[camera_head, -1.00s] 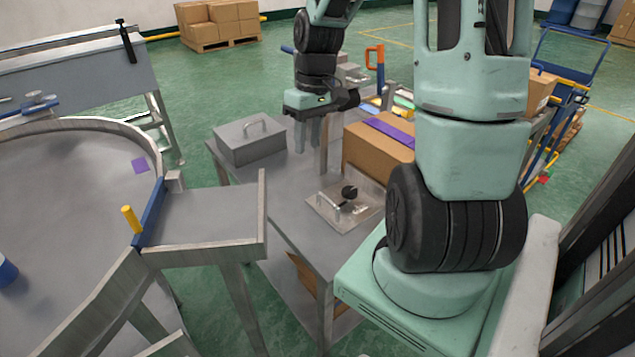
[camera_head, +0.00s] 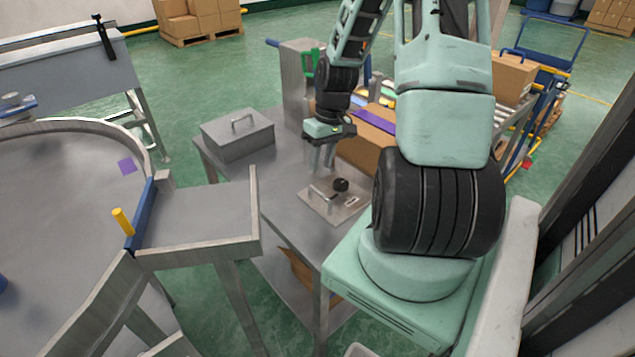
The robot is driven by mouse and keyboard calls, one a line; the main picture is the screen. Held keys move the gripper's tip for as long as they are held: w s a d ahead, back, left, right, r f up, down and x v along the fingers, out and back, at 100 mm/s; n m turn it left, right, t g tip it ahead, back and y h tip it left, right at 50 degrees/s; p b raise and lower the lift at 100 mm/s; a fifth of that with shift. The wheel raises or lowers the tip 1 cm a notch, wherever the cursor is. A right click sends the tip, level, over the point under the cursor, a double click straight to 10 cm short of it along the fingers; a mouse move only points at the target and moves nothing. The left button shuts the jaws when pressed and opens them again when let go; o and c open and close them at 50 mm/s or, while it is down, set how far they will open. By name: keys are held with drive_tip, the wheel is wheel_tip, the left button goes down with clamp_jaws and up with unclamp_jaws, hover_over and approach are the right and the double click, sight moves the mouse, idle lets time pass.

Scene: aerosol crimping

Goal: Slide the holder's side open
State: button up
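What looks like the holder is a flat metal plate (camera_head: 330,212) on the grey table, with a small metal bar handle (camera_head: 319,195) and a round black knob (camera_head: 341,184). My gripper (camera_head: 321,160) hangs above the plate's back edge, fingers pointing down. A gap shows between its two fingers and nothing is seen in it. The fingertips look close to the handle and knob, but I cannot tell whether they touch anything. No opened side shows on the plate from here.
A grey lidded box (camera_head: 238,138) stands on the table's left part. A cardboard box (camera_head: 365,135) with a purple strip is behind the plate. A round metal table (camera_head: 60,220) is at left.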

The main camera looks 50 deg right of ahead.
sight(316, 189)
drive_tip(key=f, duration=0.3)
drive_tip(key=a+f, duration=0.1)
drive_tip(key=f, duration=0.2)
drive_tip(key=shift+w+a+f, duration=0.15)
drive_tip(key=shift+w+f, duration=0.05)
drive_tip(key=shift+f, duration=0.15)
clamp_jaws()
